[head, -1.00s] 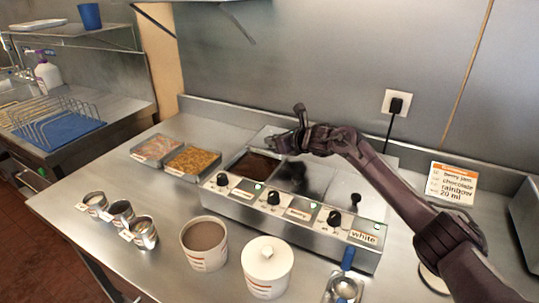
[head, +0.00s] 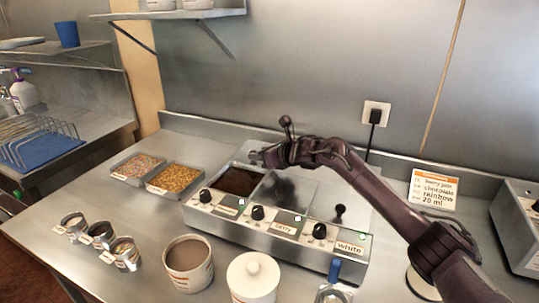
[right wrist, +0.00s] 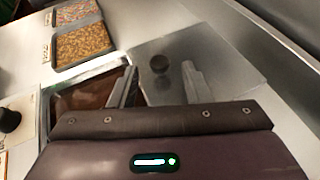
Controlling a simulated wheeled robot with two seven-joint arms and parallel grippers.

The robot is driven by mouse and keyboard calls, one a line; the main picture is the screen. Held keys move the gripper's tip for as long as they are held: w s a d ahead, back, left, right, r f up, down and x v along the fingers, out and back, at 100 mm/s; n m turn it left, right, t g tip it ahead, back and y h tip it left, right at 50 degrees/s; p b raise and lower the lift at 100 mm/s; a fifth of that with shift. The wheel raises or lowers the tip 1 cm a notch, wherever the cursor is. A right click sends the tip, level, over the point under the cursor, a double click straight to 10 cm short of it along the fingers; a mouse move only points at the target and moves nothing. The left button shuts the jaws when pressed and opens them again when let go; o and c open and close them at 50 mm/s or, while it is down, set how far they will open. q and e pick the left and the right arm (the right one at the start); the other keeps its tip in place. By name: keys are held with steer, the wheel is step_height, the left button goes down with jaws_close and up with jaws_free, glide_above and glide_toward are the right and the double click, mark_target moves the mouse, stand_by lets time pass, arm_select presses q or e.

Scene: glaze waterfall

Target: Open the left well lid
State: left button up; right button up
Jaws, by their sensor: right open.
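The left well (head: 238,182) of the steel warmer unit stands uncovered, with dark brown contents; it also shows in the right wrist view (right wrist: 85,97). A square steel lid (right wrist: 220,68) with a dark round knob (right wrist: 160,63) lies beyond the well in the right wrist view, apparently flat on the counter behind the unit. My right gripper (head: 258,157) is open and empty above the back of the left well. In the right wrist view its fingers (right wrist: 160,82) stand on either side of the knob's line, apart from it. My left gripper is out of view.
The middle lid (head: 287,190) and right lid (head: 335,207) cover their wells. Two sprinkle trays (head: 173,178) lie left of the unit. Small metal cups (head: 100,234), a brown-filled tub (head: 188,262) and a white lidded jar (head: 253,279) stand in front. A sign (head: 433,187) stands right.

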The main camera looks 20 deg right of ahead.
steer(key=shift+b+v, duration=0.55)
steer(key=shift+v, duration=2.55)
steer(key=shift+f, duration=0.1)
